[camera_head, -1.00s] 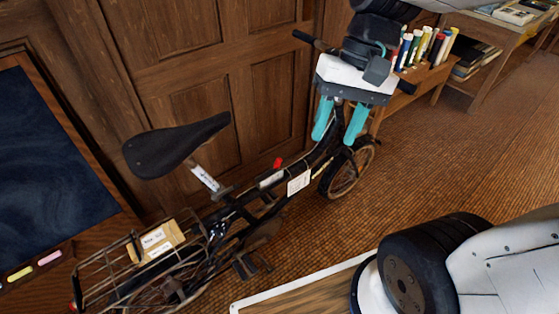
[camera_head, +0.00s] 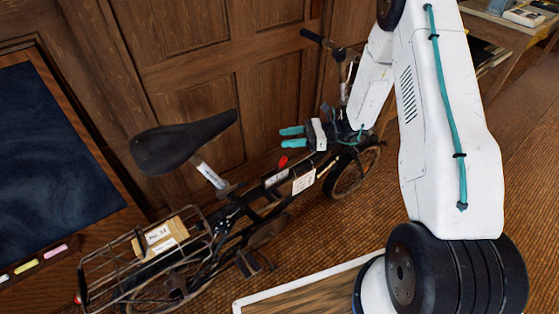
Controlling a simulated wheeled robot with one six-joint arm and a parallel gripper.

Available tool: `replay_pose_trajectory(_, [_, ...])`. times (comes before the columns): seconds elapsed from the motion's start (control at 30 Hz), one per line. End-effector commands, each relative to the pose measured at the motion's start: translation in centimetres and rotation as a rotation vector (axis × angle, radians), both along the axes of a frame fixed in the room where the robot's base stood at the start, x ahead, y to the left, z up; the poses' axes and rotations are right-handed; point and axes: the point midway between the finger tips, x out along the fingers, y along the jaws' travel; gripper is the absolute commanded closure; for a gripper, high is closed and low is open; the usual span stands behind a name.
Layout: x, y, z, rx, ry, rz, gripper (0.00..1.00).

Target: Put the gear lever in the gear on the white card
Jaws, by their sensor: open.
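The gear lever (camera_head: 283,161) is a small red-tipped lever on the top of the black bicycle frame (camera_head: 262,199). The white card (camera_head: 303,182) hangs on the frame just right of and below the lever; its writing is too small to read. A narrower pale plate (camera_head: 276,178) sits on the frame right below the lever. My gripper (camera_head: 290,137) has teal fingers pointing left. It is open and empty, above the lever in the picture and apart from it.
The bicycle stands along a wooden panelled wall (camera_head: 200,60). Its saddle (camera_head: 184,143) is left of the lever, and its rear basket (camera_head: 130,262) holds a labelled box (camera_head: 162,236). The handlebar grip (camera_head: 311,35) rises behind my gripper. A blackboard (camera_head: 50,160) stands at the left.

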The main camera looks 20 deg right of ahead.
Motion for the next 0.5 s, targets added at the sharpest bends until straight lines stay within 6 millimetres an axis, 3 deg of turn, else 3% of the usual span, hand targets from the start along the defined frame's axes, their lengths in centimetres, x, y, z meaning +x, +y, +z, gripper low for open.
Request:
replay_pose_trajectory(0.03, [0.4, -0.8, -3.1, 0.042, 0.054, -0.066, 0.57])
replay_pose_trajectory(0.2, [1.1, -3.0, -10.3, 0.143, 0.175, -0.254, 0.57])
replay_pose_trajectory(0.33, [1.0, -4.0, -13.7, 0.184, 0.227, -0.339, 0.57])
replay_pose_trajectory(0.5, [1.0, -4.2, -15.5, 0.207, 0.254, -0.386, 0.57])
